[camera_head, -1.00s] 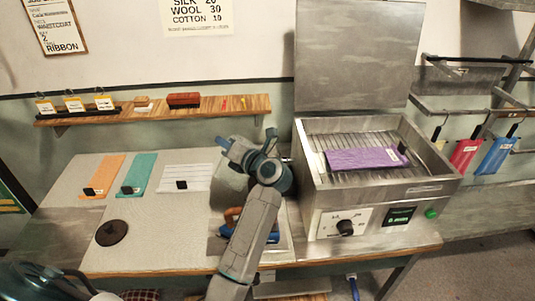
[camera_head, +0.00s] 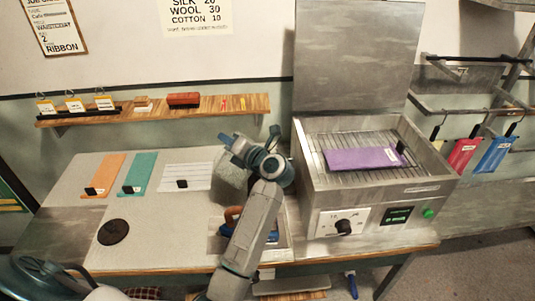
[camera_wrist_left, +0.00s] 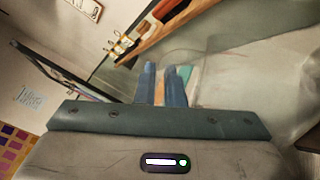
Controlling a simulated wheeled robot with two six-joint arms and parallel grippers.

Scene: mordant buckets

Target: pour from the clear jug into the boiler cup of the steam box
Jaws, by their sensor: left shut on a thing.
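My left gripper (camera_head: 243,148) is over the table, just left of the steam box (camera_head: 385,190). It is shut on the clear jug (camera_head: 232,178), which is see-through and hard to make out against the table. In the left wrist view the blue-grey fingers (camera_wrist_left: 164,84) are close together, with the clear jug (camera_wrist_left: 215,65) showing faintly beyond them. The steam box has its lid raised, and a purple cloth lies on its rack. I cannot make out the boiler cup; my left arm may hide it. My right gripper is not in view.
An iron (camera_head: 234,220) stands behind my left forearm. Orange (camera_head: 104,172), teal (camera_head: 139,171) and white (camera_head: 185,174) cloths and a dark round disc (camera_head: 113,231) lie on the table. A wooden shelf (camera_head: 220,106) runs along the wall. Coloured cloths hang at the right.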

